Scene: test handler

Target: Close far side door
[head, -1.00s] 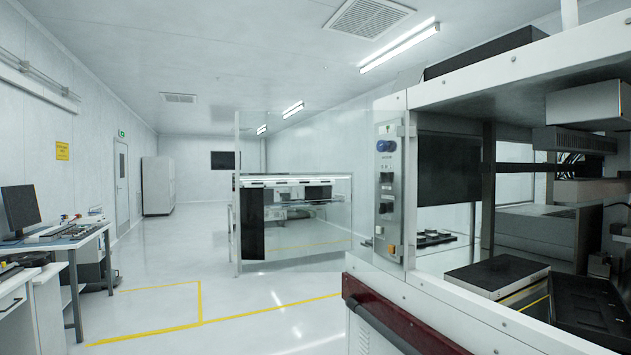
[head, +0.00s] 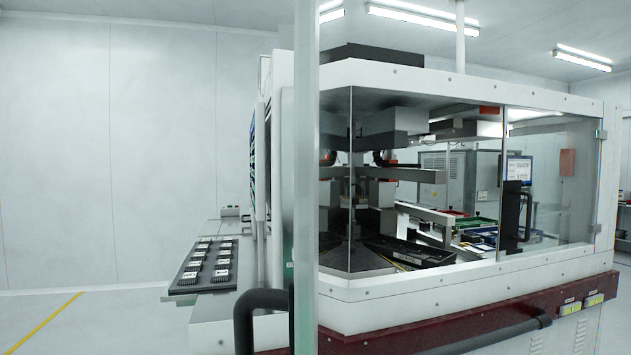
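The test handler (head: 420,75) fills the middle and right, with a white frame and glass sides. A glass door (head: 565,190) on its right part has hinges at its right edge and a black handle (head: 526,215) near its left edge; it looks flush with the frame. A pale greenish upright panel (head: 306,180), seen nearly edge-on, stands close in front from top to bottom of the view; I cannot tell whether it is an open door. Neither gripper is in view.
A black tray of chips (head: 205,262) lies on a ledge at the machine's left end. Floor at the far left, with a yellow line (head: 45,322), is clear.

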